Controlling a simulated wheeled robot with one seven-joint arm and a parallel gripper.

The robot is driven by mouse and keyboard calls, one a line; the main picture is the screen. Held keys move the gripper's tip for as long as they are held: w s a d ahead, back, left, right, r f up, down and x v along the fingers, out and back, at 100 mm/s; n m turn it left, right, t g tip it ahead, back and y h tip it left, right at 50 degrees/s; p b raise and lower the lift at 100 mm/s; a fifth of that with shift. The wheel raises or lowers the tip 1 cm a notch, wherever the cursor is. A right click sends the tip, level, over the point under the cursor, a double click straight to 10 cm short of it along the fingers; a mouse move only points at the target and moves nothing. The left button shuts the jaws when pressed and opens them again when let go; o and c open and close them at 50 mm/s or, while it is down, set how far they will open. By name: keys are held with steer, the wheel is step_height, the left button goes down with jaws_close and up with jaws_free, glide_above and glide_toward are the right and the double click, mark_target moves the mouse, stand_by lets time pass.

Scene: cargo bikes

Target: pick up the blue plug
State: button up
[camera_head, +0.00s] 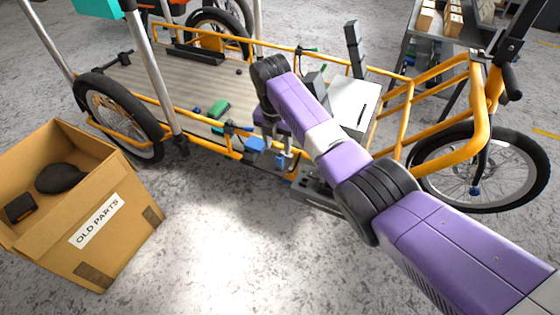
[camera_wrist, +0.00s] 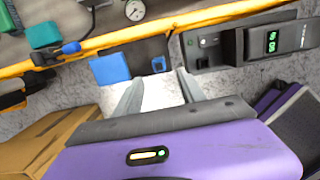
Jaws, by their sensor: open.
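My gripper (camera_wrist: 160,80) is open, its two grey fingers pointing at the yellow frame rail of the cargo bike. A small blue piece with a dark opening (camera_wrist: 158,64), which looks like the blue plug, sits on a dark plate just ahead, between the finger lines. It is apart from the fingers. A larger blue block (camera_wrist: 110,68) is left of it, outside the left finger. In the head view my gripper (camera_head: 281,156) is low at the bike's near side, right of the blue block (camera_head: 254,143). The arm partly hides that area, and I cannot tell the plug's exact depth.
A grey device with a green display (camera_wrist: 272,42) is right of the fingers. A teal piece with a blue end (camera_wrist: 44,36) lies at left. The yellow rail (camera_wrist: 215,15) runs behind the plug. A cardboard box marked OLD PARTS (camera_head: 130,240) stands on the floor at left.

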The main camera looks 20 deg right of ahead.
mark_target(280, 154)
steer(key=shift+w+d+f+b, duration=0.2)
steer(key=shift+f+b, duration=0.55)
steer(key=shift+f, duration=0.4)
steer(key=shift+w+d+f+b, duration=0.15)
steer(key=shift+f+b, duration=0.55)
steer(key=shift+f, duration=0.5)
steer(key=shift+w+d+f+b, duration=0.2)
steer(key=shift+f+b, duration=0.55)
steer(key=shift+f, duration=0.4)
jaws_close()
